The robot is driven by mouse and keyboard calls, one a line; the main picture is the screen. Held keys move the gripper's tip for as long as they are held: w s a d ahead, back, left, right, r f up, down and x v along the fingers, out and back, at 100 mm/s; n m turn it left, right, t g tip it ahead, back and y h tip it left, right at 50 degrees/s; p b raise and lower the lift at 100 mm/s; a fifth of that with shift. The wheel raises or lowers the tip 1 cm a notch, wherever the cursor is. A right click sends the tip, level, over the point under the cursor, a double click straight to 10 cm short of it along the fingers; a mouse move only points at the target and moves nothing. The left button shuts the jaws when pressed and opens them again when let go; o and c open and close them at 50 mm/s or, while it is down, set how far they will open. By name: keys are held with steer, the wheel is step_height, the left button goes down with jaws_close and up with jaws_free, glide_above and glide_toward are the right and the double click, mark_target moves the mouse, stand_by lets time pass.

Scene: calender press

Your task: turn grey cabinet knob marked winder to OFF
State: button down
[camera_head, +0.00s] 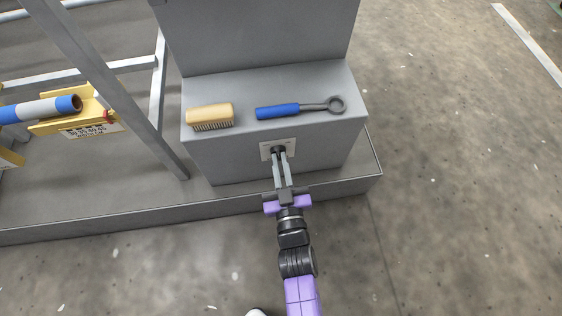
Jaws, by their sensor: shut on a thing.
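The grey cabinet (210,150) stands ahead of me on a low grey plinth. A pale square plate (264,146) is on its front face, and a dark knob (278,150) sits on this plate. My gripper (279,156) reaches the plate from the front, its two fingers shut on the knob. The fingers hide much of the knob, so I cannot read its setting. The marks on the plate are too small to read, and the winder label cannot be made out.
At left are a slanted grey frame post (100,80), a yellow bracket (95,115) and a blue-and-white roll (40,109). The floor at right is clear.

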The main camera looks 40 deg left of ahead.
steer(key=shift+s+a+f+n+b, duration=0.1)
steer(key=shift+n+b, duration=0.4)
steer(key=shift+n, duration=1.35)
steer(key=shift+s+a+f+n+b, duration=0.1)
steer(key=shift+n+b, duration=0.4)
steer(key=shift+n, duration=1.65)
steer(key=c, duration=1.5)
jaws_free()
steer(key=shift+r, duration=0.1)
steer(key=p+v, duration=0.3)
steer(key=v, duration=0.5)
